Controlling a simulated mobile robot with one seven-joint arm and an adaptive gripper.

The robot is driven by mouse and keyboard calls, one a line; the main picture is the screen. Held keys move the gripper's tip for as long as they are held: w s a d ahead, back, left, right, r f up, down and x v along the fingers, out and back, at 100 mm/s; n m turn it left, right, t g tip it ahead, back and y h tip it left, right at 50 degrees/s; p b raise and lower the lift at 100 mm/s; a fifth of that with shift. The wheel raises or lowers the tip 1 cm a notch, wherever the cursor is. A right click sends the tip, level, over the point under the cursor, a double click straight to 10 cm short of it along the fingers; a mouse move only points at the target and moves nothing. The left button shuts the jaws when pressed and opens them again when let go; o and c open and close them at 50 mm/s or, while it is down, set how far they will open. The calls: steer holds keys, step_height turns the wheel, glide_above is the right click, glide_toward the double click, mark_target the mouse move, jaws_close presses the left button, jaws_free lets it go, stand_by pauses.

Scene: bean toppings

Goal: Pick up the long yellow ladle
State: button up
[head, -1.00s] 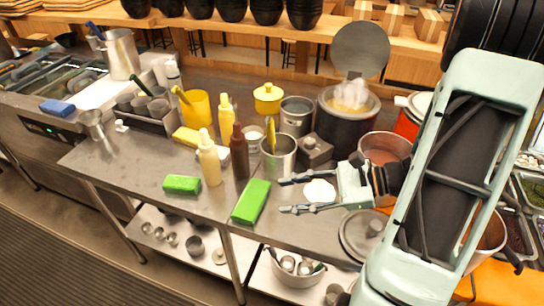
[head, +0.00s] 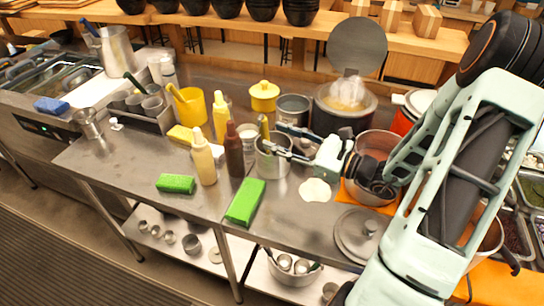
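A yellow handle, which looks like the long ladle's (head: 263,124), stands upright out of a steel pot (head: 272,166) in the middle of the counter. Its lower end is hidden in the pot. My gripper (head: 271,136) reaches in from the right, over the pot's rim. Its two fingers are apart, with their tips close to the yellow handle. I cannot tell whether they touch it. Another yellow handle (head: 176,92) leans out of a yellow container (head: 190,107) further left.
A brown bottle (head: 234,152) and a cream bottle (head: 203,160) stand just left of the pot. A second steel pot (head: 293,112) and a steaming cooker (head: 345,108) stand behind. Green blocks (head: 245,202) lie in front.

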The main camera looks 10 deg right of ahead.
mark_target(265, 130)
steer(key=p+x, duration=0.1)
steer(key=x, duration=0.3)
steer(key=shift+w+a+r, duration=0.15)
steer(key=shift+w+r, duration=0.05)
steer(key=shift+w, duration=0.2)
jaws_close()
